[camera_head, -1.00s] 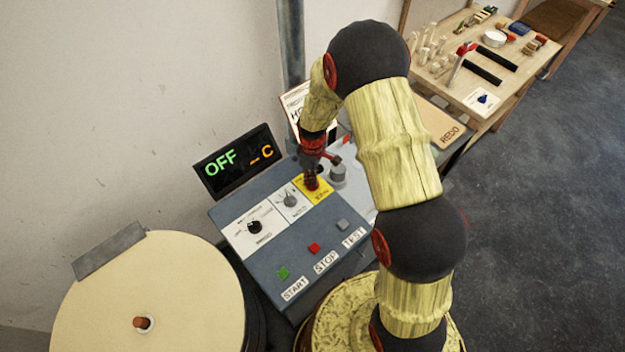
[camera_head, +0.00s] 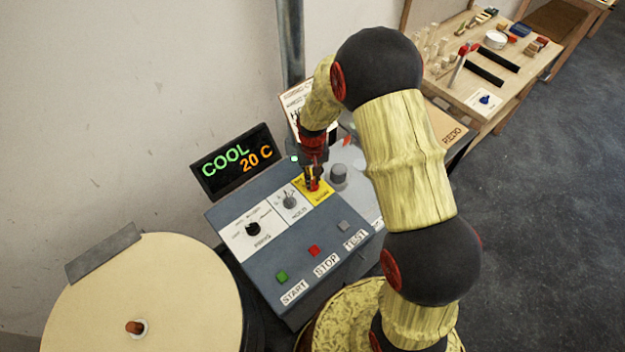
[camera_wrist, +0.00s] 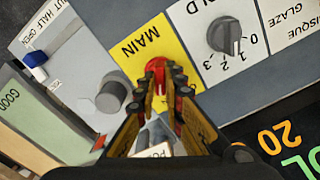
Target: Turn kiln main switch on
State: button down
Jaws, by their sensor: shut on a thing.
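The kiln main switch is a red knob (camera_wrist: 157,65) on a yellow plate marked MAIN (camera_wrist: 134,52) in the wrist view. In the head view the yellow plate (camera_head: 321,196) lies at the upper right of the grey control panel (camera_head: 262,281). My gripper (camera_head: 313,184) is shut on the red knob from above and hides most of it. In the wrist view my gripper's fingers (camera_wrist: 161,84) close on either side of the knob. The display (camera_head: 238,161) reads COOL 20 C in green and orange.
Beside the plate is the dial marked 0 to 3 (camera_wrist: 226,35), and a grey round knob (camera_wrist: 112,96) on the other side. START, STOP and TEST buttons line the panel's front. A round cream lid (camera_head: 160,295) stands left. A wooden workbench (camera_head: 520,65) is behind right.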

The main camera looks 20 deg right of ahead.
aim_at(313, 181)
jog(key=shift+m, duration=1.4)
jog(key=shift+r+m, duration=0.1)
jog(key=shift+m, duration=0.2)
jog(key=c, duration=1.9)
grip_release()
notch_tip(313, 181, up, 12)
